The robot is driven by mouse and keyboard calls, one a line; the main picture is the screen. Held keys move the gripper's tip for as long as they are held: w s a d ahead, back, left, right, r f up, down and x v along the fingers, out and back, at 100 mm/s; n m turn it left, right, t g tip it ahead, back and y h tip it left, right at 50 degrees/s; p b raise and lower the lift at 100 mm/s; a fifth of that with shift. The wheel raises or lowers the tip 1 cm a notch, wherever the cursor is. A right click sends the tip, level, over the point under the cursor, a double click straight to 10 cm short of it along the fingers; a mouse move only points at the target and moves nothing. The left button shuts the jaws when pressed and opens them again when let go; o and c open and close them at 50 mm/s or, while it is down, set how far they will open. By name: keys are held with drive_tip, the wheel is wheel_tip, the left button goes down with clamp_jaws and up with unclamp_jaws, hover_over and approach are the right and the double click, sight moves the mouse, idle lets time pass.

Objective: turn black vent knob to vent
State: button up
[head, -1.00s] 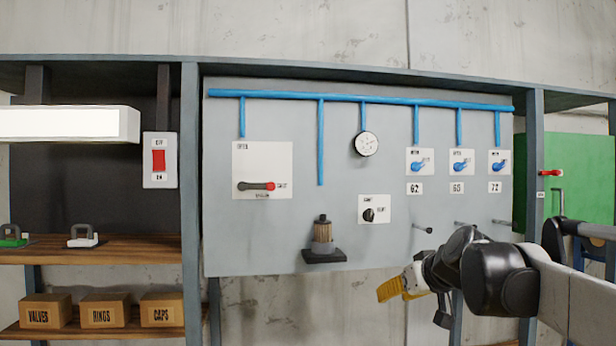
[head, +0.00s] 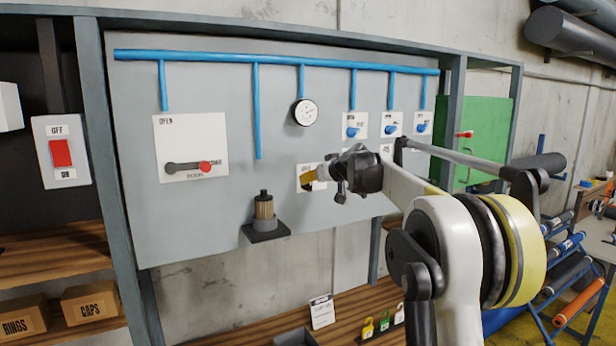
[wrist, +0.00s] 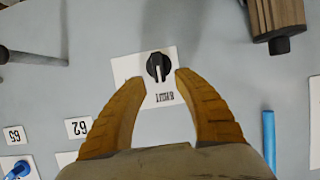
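The black vent knob (wrist: 158,66) is on a white label plate (wrist: 128,68) on the grey panel, with a pale pointer line on it. In the wrist view it lies just beyond the fingertips, centred between them. My gripper (wrist: 161,82) is open, its two yellow-orange fingers spread apart with nothing between them. In the head view my gripper (head: 308,182) is in front of the plate (head: 303,170) and hides the knob. Whether the fingertips touch the panel cannot be told.
A brown-and-grey cylinder (head: 264,212) stands on a small black shelf left of my gripper. A red-ended lever (head: 190,167) is on the panel further left. Blue valve knobs (head: 352,132) sit above right. A pressure gauge (head: 305,112) is above.

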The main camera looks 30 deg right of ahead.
sight(315, 183)
drive_tip(key=shift+x, duration=1.25)
clamp_jaws()
drive_tip(key=m+y+b, duration=0.1)
drive_tip(key=m+y, duration=0.1)
drive_tip(key=m, duration=0.1)
drive_tip(key=d+m+t+y+b, duration=0.1)
drive_tip(key=m+y, duration=0.1)
drive_tip(key=m, duration=0.1)
drive_tip(key=d+f+m+y+b, duration=0.1)
drive_tip(key=m+y, duration=0.1)
drive_tip(key=m, duration=0.1)
drive_tip(key=shift+f+m+t+b, duration=0.1)
drive_tip(key=shift+m+t+b, duration=0.2)
drive_tip(key=shift+m+b, duration=0.1)
